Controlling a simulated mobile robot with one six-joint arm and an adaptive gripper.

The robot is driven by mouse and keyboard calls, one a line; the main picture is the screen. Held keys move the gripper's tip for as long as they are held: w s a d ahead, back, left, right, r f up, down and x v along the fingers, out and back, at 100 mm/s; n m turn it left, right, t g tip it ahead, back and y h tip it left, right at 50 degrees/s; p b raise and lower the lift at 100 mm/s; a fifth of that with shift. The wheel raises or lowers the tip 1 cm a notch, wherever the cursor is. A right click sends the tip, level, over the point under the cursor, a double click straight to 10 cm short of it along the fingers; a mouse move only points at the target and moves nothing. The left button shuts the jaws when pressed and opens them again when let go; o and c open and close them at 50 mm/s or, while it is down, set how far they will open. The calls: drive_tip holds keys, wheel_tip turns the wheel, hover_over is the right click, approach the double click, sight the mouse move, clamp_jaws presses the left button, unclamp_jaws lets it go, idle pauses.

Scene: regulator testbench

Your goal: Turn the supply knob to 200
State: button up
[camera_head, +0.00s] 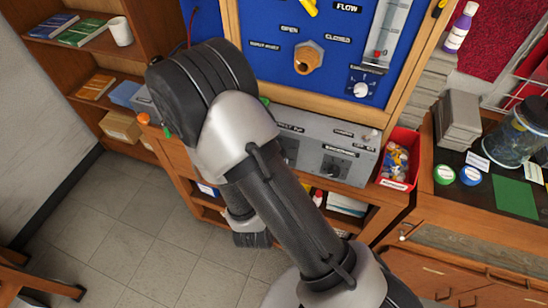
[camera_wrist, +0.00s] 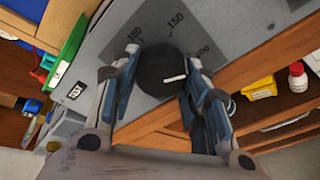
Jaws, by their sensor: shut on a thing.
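In the wrist view the supply knob (camera_wrist: 155,72) is a round black dial with a white pointer line on its face. It sits on a grey panel (camera_wrist: 105,45) with the marks 100, 150 and 200 around it. The pointer points right and slightly up, roughly toward the 200 side. My gripper (camera_wrist: 160,76) is shut on the knob, one finger on each side. The right finger is close to the 200 mark, which is partly hidden. In the head view my arm covers this knob and my gripper; part of the grey control box (camera_head: 362,158) shows.
A blue board (camera_head: 265,20) with a brass valve (camera_head: 308,57) and a small white dial (camera_head: 361,89) stands above the box. A red bin (camera_head: 400,150) stands right of it. A green object (camera_wrist: 68,50) is left of the panel in the wrist view.

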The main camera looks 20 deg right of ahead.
drive_tip(key=shift+m, duration=0.5)
drive_tip(key=o, duration=1.1)
